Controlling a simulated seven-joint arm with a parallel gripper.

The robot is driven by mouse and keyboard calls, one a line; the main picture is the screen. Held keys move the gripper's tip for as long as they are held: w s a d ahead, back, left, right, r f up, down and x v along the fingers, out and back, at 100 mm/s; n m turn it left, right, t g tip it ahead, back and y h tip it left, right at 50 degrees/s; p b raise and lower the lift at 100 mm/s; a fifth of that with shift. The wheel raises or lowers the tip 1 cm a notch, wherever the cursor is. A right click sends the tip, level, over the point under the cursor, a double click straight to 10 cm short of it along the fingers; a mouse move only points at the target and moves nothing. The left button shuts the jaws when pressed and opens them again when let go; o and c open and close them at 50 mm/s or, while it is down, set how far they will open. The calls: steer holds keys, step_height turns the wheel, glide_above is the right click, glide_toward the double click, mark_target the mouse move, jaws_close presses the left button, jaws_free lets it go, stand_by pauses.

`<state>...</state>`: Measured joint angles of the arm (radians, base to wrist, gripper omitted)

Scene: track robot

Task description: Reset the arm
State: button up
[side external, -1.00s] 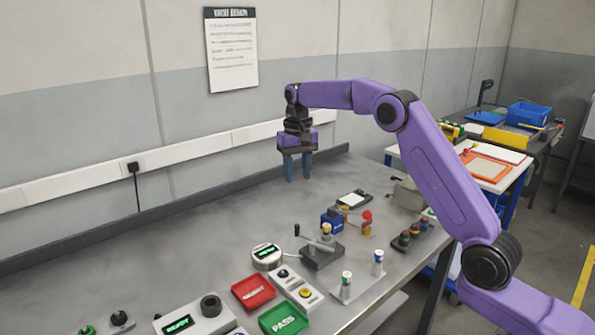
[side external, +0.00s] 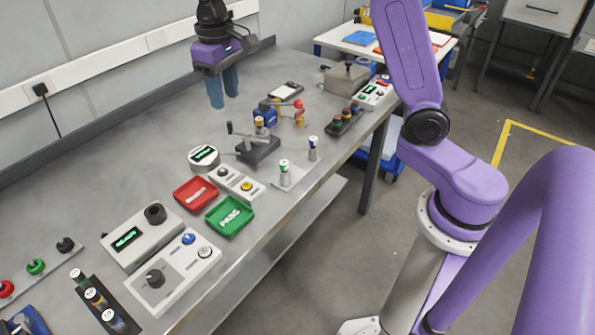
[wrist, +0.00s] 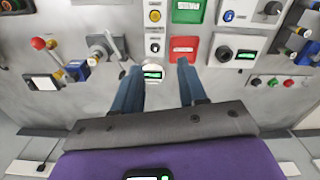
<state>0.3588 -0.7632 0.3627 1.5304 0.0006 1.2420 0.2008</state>
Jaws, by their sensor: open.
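My gripper (side external: 223,98) is open and empty. Its two blue fingers point down above the rear part of the grey metal bench (side external: 150,118), left of the small devices in the side view. In the wrist view my gripper (wrist: 158,68) has its fingers apart, with a round white device with a green display (wrist: 153,73) showing between them. The fingertips look clear of the devices. My purple arm reaches over the bench from the right; its upper part is cut off by the top edge of the side view.
A red tray (side external: 195,194) and a green tray (side external: 230,216) lie near the front edge. A lever fixture (side external: 258,150), two small vials (side external: 285,172) and a display box (side external: 141,236) stand around them. The bench's rear left is clear. A wall rail runs behind.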

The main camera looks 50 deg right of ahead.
steer(key=s+f+n, duration=0.1)
steer(key=s+n, duration=0.5)
steer(key=s, duration=1.2)
steer(key=s+d+f+n, duration=0.2)
steer(key=s, duration=0.5)
steer(key=s+d+f+n, duration=0.2)
steer(key=s+d, duration=0.1)
steer(key=s, duration=0.4)
steer(key=shift+s+d+f, duration=0.15)
steer(key=shift+d+f, duration=0.05)
steer(key=shift+d, duration=0.05)
